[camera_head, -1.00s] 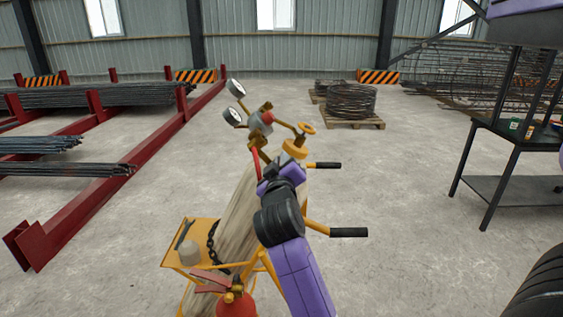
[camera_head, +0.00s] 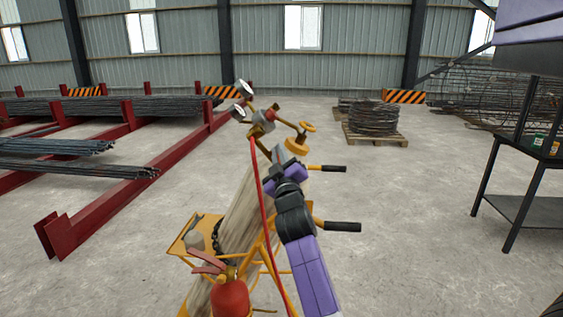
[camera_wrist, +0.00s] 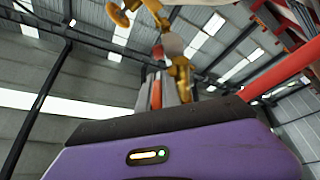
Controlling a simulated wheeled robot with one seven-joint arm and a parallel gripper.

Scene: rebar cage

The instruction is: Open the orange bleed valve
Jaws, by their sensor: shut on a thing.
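My gripper (camera_head: 284,152) is at the top of a cylinder on a yellow cart, just below the brass fittings and a yellow handwheel (camera_head: 307,126). In the wrist view, my gripper's grey fingers (camera_wrist: 165,88) are close together, with a narrow orange part (camera_wrist: 156,94) between them. It appears to be the orange bleed valve, mostly hidden by the fingers. Brass fittings (camera_wrist: 180,72) are just beyond the fingertips. In the head view my arm and gripper hide the valve, and its handle angle cannot be told.
Two round gauges (camera_head: 241,98) stand on the regulator at upper left. A red hose (camera_head: 262,185) hangs down past the cylinder (camera_head: 240,210). A red extinguisher (camera_head: 230,298) is at the front. A black table (camera_head: 525,208) stands right. Open floor lies between table and cart.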

